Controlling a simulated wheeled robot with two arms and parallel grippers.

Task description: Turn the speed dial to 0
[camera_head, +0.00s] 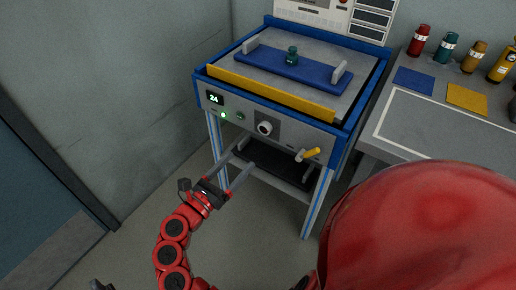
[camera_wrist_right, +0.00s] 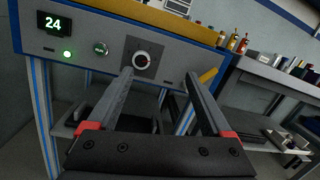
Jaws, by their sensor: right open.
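The speed dial, a round light knob (camera_head: 265,128), sits on a grey plate on the machine's front panel. It also shows in the right wrist view (camera_wrist_right: 142,60), where its pointer and scale are too small to read. To its left a display (camera_head: 215,98) reads 24. My right gripper (camera_head: 240,157) is open and empty, below and left of the dial, pointing toward the panel. In the right wrist view its fingertips (camera_wrist_right: 158,73) are spread, with the dial just beyond the left one, apart from it. My left gripper does not show clearly.
A green light (camera_head: 223,115) and a green button (camera_head: 240,116) are left of the dial. A yellow-handled lever (camera_head: 308,154) sticks out at the right. A blue plate (camera_head: 290,69) lies on top. A side table (camera_head: 440,117) with bottles stands at right.

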